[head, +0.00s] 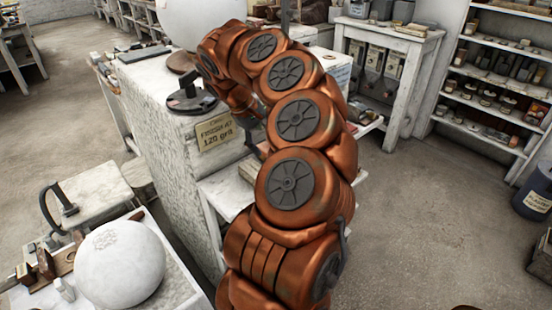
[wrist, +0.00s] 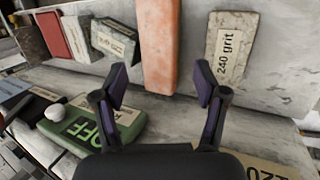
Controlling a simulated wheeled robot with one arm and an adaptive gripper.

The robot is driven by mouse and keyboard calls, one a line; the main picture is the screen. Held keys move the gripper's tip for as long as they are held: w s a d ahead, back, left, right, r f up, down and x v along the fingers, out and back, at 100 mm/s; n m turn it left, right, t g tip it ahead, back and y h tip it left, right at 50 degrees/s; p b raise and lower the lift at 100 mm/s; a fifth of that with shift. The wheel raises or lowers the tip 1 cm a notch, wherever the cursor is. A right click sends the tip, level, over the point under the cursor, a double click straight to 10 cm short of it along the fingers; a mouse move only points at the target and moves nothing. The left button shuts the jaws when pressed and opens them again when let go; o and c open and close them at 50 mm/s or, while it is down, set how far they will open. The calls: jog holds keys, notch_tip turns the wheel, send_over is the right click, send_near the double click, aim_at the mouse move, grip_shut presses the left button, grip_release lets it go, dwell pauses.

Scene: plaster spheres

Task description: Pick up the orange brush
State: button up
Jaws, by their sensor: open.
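In the wrist view my gripper (wrist: 160,82) is open and empty, with its two dark fingers spread apart. A long salmon-orange bar (wrist: 158,42) lies between and beyond the fingertips on a pale stone-like surface. Its upper end runs out of the picture, and I see no bristles, so I cannot tell if it is the orange brush. Neither finger appears to touch it. In the head view my copper-coloured arm arches over the white workbench and hides my gripper; I make out no orange brush there.
A "240 grit" block (wrist: 230,48) lies right of the bar. A grey labelled block (wrist: 113,40) and a red block (wrist: 77,38) lie left. A green item marked "OFF" (wrist: 92,122) sits nearer.

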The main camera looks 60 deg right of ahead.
jog(key=shift+w+p+x, duration=0.15)
jog(key=shift+p+x, duration=0.4)
jog(key=shift+x, duration=1.15)
jog(key=shift+w+p+x, duration=0.15)
jog(key=shift+p+x, duration=0.4)
jog(key=shift+x, duration=1.15)
jog(key=shift+d, duration=0.15)
jog(key=c, duration=1)
jog(key=shift+c, duration=0.2)
notch_tip(320, 180, up, 28)
